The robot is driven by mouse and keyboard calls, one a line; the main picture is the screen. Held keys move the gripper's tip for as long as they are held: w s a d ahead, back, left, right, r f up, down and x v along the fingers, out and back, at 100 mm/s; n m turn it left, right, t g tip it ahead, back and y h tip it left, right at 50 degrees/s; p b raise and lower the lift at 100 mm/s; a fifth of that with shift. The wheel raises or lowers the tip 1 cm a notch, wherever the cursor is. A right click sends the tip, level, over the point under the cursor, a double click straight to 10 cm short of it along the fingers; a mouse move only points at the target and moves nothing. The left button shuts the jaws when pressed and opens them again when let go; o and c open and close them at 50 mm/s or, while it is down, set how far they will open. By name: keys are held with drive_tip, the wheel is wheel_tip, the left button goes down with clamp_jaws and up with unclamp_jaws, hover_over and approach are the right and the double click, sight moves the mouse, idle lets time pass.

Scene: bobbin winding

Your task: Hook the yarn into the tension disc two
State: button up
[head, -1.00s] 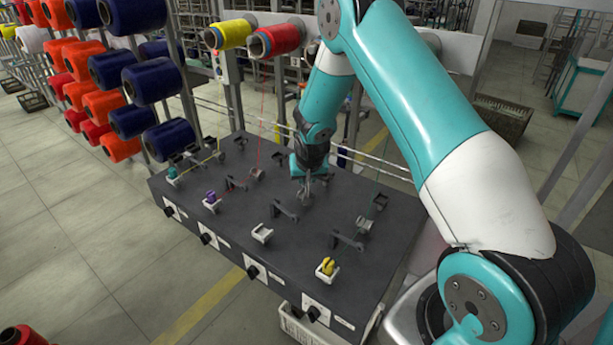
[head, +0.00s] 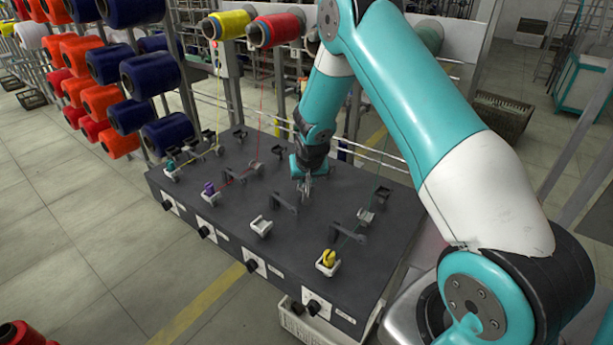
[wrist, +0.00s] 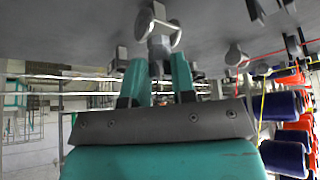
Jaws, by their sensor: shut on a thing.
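My gripper (head: 305,188) is low over the dark machine top (head: 215,205), at the third lane from the left. In the wrist view its two teal fingers (wrist: 157,82) stand either side of a grey metal tension disc (wrist: 163,35), close to it; I cannot tell whether they touch. My gripper is shut on the yarn, but the strand is too thin to make out. Another disc (wrist: 236,56) shows to the right in the wrist view. In the head view the arm hides much of the spot around the fingertips.
Red yarn (head: 261,105) and yellow yarn (head: 219,100) run down to the left lanes. Guide brackets (head: 284,202) and an empty white bobbin holder (head: 261,226) stand in front of my gripper. Spool racks (head: 150,75) stand left.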

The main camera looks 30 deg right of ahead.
drive_tip(key=shift+f, duration=0.35)
drive_tip(key=shift+r, duration=0.1)
drive_tip(key=shift+a, duration=0.1)
drive_tip(key=shift+s+a+r, duration=0.1)
drive_tip(key=shift+s+a, duration=0.2)
drive_tip(key=shift+a, duration=0.45)
drive_tip(key=shift+s+a, duration=0.25)
drive_tip(key=shift+a, duration=0.5)
drive_tip(key=shift+s+a+r, duration=0.1)
drive_tip(key=shift+s+a, duration=0.2)
drive_tip(key=shift+a, duration=0.45)
drive_tip(key=shift+s+a+r+p, duration=0.1)
drive_tip(key=shift+a+r+p, duration=0.15)
drive_tip(key=shift+r+p, duration=0.7)
drive_tip(key=shift+s+a+r+p, duration=0.15)
drive_tip(key=shift+r+p, duration=0.25)
drive_tip(key=shift+r, duration=0.95)
